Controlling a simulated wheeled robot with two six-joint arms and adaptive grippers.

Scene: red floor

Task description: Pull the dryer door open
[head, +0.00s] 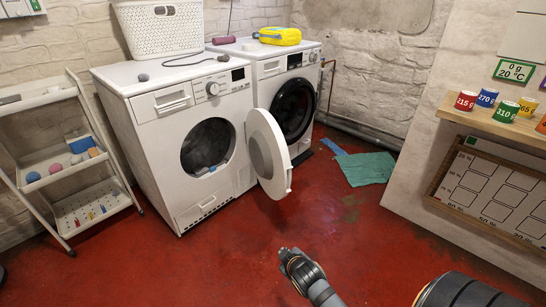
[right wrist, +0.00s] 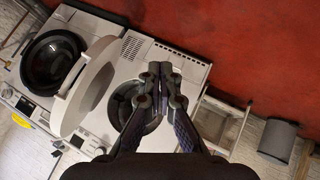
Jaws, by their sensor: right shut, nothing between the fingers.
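The dryer (head: 160,115) is the white machine on the left. Its round white door (head: 270,152) stands swung wide open on the right side of the opening, and the dark drum with cloth inside (head: 208,147) shows. My right gripper (head: 284,251) is in front of the dryer above the red floor, shut and empty, apart from the door. In the right wrist view, the shut fingers (right wrist: 159,73) are in front of the dryer, with the open door (right wrist: 85,90) to their left. The fingers partly hide the drum opening. My left gripper is not in view.
A washer with a dark round door (head: 294,108) stands to the right of the dryer. A white shelf cart (head: 62,163) stands left of it. A green cloth (head: 365,169) lies on the floor. A wooden shelf with cups (head: 500,117) is at right. The floor before the dryer is clear.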

